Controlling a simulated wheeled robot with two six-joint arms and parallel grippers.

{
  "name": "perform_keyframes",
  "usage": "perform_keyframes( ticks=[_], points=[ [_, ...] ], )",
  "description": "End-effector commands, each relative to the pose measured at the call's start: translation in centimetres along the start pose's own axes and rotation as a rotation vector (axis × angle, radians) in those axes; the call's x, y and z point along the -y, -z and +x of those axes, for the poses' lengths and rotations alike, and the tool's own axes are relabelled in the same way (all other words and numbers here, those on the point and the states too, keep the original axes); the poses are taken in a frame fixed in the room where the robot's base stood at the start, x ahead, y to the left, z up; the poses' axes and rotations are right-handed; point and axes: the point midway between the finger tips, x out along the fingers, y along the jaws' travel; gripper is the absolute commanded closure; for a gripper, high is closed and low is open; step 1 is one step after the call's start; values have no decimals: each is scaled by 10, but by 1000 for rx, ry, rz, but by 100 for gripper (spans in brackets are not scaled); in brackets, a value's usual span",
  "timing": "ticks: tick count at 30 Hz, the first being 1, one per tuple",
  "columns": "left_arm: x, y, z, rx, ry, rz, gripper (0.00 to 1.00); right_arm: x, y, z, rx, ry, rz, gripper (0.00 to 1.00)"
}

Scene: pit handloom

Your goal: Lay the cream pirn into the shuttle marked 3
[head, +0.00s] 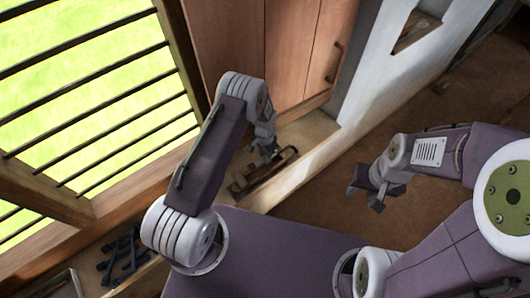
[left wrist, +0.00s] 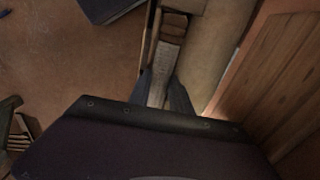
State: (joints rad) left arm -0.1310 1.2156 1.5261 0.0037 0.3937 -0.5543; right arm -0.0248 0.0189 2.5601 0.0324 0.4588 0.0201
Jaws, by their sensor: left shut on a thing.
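My left gripper (head: 268,153) reaches down over the ledge below the wooden cabinet. In the left wrist view its two dark fingers (left wrist: 164,92) are closed on a narrow pale thing, which looks like the cream pirn (left wrist: 157,92). Beyond the fingertips, in line with the pirn, is a long wooden shuttle-like body (left wrist: 172,28). I cannot tell whether the pirn touches it. In the head view long brown wooden pieces (head: 265,178) lie on the ledge beside the gripper. No number can be read. My right gripper (head: 366,198) hangs open and empty over the brown floor.
A wooden cabinet (head: 262,45) stands behind the ledge, and a white wall (head: 375,65) is to its right. A barred window (head: 90,80) is on the left. Dark pieces (head: 122,258) lie at the lower left. The floor (head: 330,195) around my right gripper is clear.

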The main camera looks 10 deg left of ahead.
Motion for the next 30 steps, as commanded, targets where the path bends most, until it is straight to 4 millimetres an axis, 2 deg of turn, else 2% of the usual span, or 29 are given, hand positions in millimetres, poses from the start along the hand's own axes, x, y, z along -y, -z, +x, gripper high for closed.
perform_keyframes(
  ticks=[8,24,30],
  points=[
    [0,0,11,0,0,-2,100,0,-1,9,0,0,0,60],
    [0,0,75,-2,1,-4,100,-1,-6,58,0,0,0,60],
    [0,0,86,-2,1,-4,100,-1,-7,67,0,0,0,60]
  ],
)
